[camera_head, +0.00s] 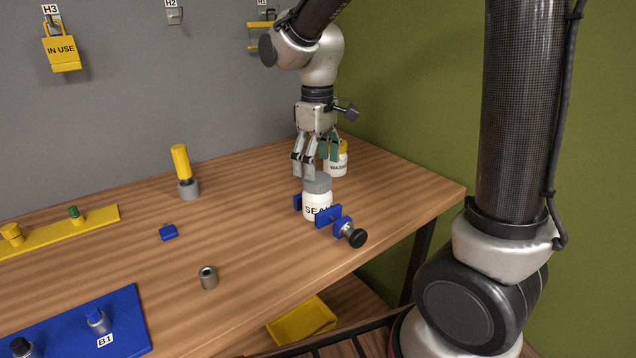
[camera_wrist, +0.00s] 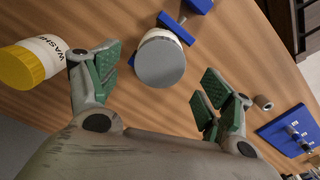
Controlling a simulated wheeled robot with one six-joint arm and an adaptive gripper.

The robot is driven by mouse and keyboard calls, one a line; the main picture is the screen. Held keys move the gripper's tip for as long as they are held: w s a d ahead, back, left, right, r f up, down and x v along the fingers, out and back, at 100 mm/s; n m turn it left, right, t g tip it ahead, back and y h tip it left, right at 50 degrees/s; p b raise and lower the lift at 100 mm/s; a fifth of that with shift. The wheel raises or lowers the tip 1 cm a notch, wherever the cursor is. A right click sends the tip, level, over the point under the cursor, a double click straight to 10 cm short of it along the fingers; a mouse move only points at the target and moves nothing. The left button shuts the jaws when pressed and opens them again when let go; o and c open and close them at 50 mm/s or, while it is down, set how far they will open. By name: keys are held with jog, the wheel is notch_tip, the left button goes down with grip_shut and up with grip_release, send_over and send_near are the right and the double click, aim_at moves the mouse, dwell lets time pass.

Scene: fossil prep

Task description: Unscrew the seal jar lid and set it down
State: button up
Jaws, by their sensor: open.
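The seal jar (camera_head: 316,207) is white with "SEAL" lettering and stands upright on the wooden table, between the blue jaws of a clamp (camera_head: 328,216). Its grey lid (camera_head: 318,184) is on top of the jar. My gripper (camera_head: 305,170) points down just above the lid. In the wrist view the lid (camera_wrist: 160,64) lies ahead, between the green finger pads of my open gripper (camera_wrist: 158,82). The pads stand apart on both sides and I see no contact. The jar body (camera_wrist: 158,35) shows only partly behind the lid.
A white wash jar (camera_head: 337,164) with a yellow lid stands close behind my gripper. A yellow-topped peg (camera_head: 181,163), a blue block (camera_head: 168,232) and a grey socket (camera_head: 208,278) stand to the left. The table's right edge is near; bare wood lies left of the clamp.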

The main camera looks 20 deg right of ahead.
aim_at(317, 178)
jog(key=m, duration=0.5)
jog(key=shift+f, duration=1.75)
jog(key=shift+c, duration=0.5)
